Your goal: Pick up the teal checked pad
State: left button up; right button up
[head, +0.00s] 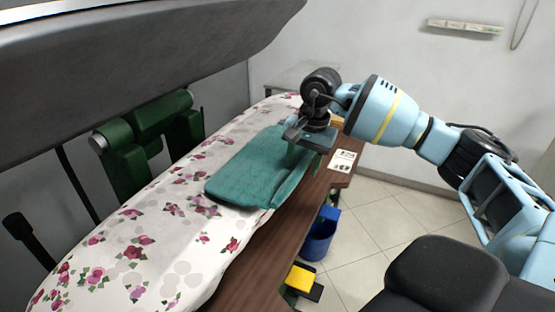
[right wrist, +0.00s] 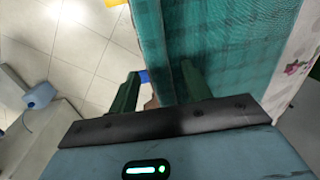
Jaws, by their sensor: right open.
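The teal checked pad (head: 245,172) lies flat on the floral ironing board, near its right edge. In the right wrist view the pad (right wrist: 235,40) fills the upper right, and its side edge runs down toward the jaws. My right gripper (head: 296,152) is at the pad's far right end, pointing down. Its green fingers (right wrist: 158,85) are apart with nothing clearly held between them. One finger appears over the floor side and the other in front of the pad. Whether they touch the pad I cannot tell. My left gripper is not in view.
The ironing board (head: 130,255) has a white cover with pink flowers. A brown wooden surface (head: 262,262) runs along its right side, with a card (head: 344,160) on it. A blue bin (head: 318,240) and a yellow object (head: 301,278) are below. A large grey press cover (head: 120,70) overhangs the left.

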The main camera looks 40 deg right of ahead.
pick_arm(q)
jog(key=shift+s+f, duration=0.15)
pick_arm(e)
jog(key=shift+f, duration=0.1)
jog(key=shift+c, duration=0.3)
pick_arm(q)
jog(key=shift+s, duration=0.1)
pick_arm(e)
grip_shut()
